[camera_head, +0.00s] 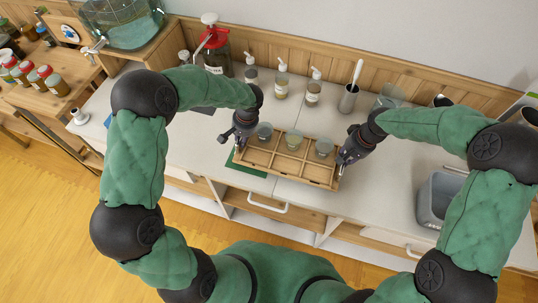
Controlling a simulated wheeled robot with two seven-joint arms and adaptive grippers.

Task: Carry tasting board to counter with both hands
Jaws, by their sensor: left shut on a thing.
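The tasting board (290,179) is a wooden tray with several compartments, at the front part of the white counter. Small greenish cups stand along its back row: a left one (264,131), a middle one (293,140) and a right one (324,148). My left gripper (239,138) is shut on the board's left end. My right gripper (344,159) is at the board's right end; its fingers are too small and dark to tell whether they grip it. Whether the board touches the counter is unclear.
A green mat (249,168) shows partly under the board's left side. Behind stand a red-topped jar (216,55), several pump bottles (282,83) and a metal cup with a utensil (348,100). A grey bin (437,198) is at the right. The white counter (190,140) is clear left of the board.

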